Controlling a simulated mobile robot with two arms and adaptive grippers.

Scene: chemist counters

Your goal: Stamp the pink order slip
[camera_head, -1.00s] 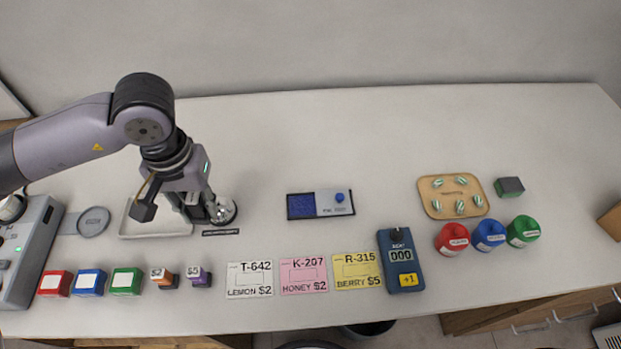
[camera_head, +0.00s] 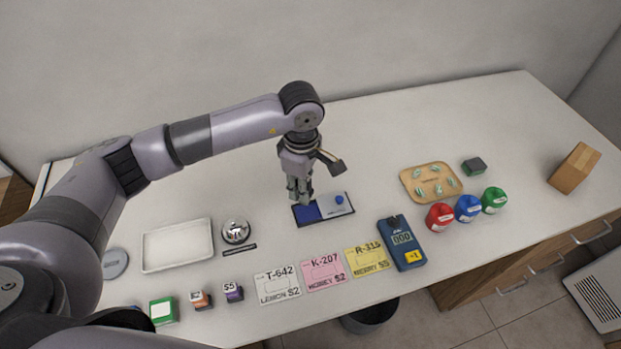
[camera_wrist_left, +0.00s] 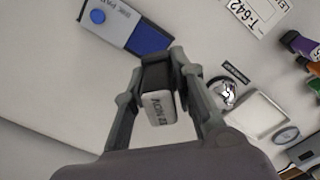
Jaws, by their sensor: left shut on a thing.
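The pink slip (camera_head: 324,272), marked K-207, lies flat on the counter between a white slip (camera_head: 277,285) and a yellow slip (camera_head: 366,262). My left gripper (camera_head: 300,194) is over the back left part of the ink pad (camera_head: 336,204). In the left wrist view, my left gripper (camera_wrist_left: 160,92) is shut on a dark block with a pale lettered face, apparently the stamp (camera_wrist_left: 159,107). My right gripper is not in view.
A silver bell (camera_head: 236,231) and a white tray (camera_head: 178,245) stand left of the pad. A blue counter device (camera_head: 401,243) stands right of the slips. Red, blue and green round containers and a wooden board (camera_head: 431,182) lie further right. Clear counter lies behind the pad.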

